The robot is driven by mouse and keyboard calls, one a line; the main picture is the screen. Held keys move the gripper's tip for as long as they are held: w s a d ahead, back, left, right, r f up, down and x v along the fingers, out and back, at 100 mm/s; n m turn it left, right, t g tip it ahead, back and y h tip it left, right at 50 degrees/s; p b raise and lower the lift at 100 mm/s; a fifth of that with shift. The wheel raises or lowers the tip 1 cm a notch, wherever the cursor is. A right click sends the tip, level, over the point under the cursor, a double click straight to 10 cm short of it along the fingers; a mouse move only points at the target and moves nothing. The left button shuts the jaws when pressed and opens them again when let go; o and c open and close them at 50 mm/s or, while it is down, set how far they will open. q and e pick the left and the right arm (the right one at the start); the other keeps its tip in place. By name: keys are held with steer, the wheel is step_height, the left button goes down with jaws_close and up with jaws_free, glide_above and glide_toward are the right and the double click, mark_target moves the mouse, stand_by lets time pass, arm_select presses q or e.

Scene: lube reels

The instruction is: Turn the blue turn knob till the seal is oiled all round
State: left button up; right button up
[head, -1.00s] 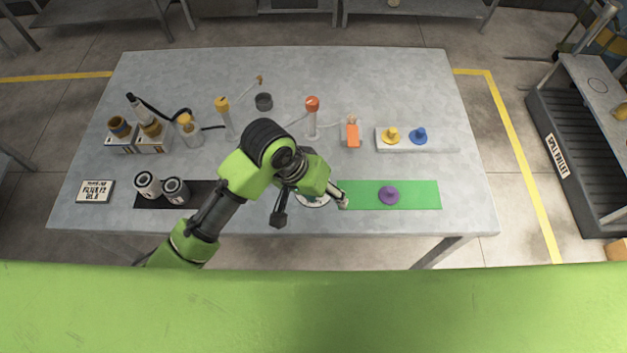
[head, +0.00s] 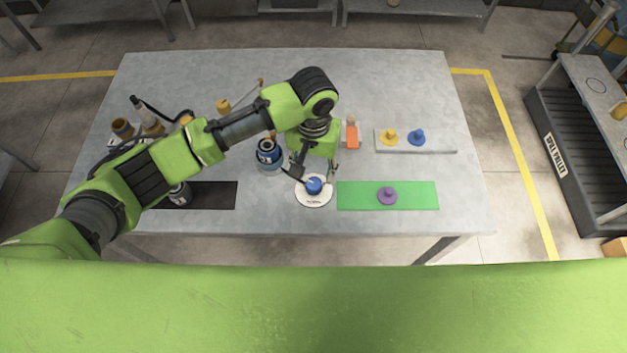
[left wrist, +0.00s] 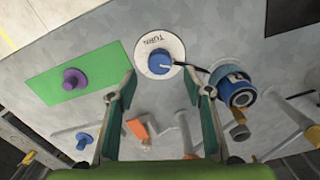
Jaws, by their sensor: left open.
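The blue turn knob (head: 314,185) sits on a white round plate (head: 314,200) at the front middle of the table. In the left wrist view the knob (left wrist: 160,62) has a pale pointer line, and its plate reads TURN. My left gripper (head: 316,174) is open above the knob, with nothing between its fingers. In the left wrist view the fingers (left wrist: 161,86) stand either side below the knob, apart from it. A dark blue filter can (head: 268,152) with a white label stands behind and left of the knob, on a round base. Its seal and any oil cannot be made out. My right gripper is not in view.
A green mat (head: 420,196) with a purple knob (head: 387,196) lies just right. A pale tray (head: 440,148) holds a yellow (head: 390,136) and a blue piece (head: 417,136). My left arm covers much of the table's left.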

mark_target(313, 184)
arm_select(q)
step_height(313, 184, down, 7)
steer(key=shift+f+p, duration=0.1)
steer(key=shift+p, duration=0.35)
steer(key=c, duration=1.1)
